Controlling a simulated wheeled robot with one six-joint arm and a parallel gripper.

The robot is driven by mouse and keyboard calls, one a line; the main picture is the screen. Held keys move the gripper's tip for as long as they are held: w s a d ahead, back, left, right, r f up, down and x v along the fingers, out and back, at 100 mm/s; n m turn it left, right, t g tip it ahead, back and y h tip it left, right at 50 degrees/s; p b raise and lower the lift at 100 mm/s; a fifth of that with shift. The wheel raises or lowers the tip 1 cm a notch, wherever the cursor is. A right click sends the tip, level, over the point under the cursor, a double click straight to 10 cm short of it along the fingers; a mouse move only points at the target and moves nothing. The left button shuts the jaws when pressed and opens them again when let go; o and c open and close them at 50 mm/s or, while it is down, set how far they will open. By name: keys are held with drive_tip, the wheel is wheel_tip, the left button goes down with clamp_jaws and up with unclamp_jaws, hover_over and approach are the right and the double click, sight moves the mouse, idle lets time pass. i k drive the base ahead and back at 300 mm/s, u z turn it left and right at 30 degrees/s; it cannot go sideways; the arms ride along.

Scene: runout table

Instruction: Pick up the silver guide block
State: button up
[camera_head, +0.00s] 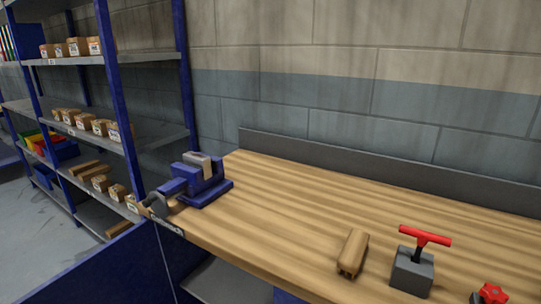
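No plainly silver block shows. The closest match is a grey block (412,274) with a red T-shaped handle (425,237) rising from its top. It stands upright on the wooden bench top (290,215) at the lower right. A brown, lengthwise block (352,253) with a notch in its near end lies to its left, with a gap between them. A red star-shaped knob (490,294) is at the bottom right, its lower part cut off by the picture's edge. My gripper is not in view.
A blue vise (200,182) with a pale piece at its jaws sits at the bench's left end. A grey upstand (380,165) runs along the bench's back. A blue-framed shelf (118,90) with boxes stands at the left. The bench middle is clear.

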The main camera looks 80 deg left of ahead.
sight(198, 160)
drive_tip(key=u, duration=3.15)
drive_tip(key=i, duration=0.4)
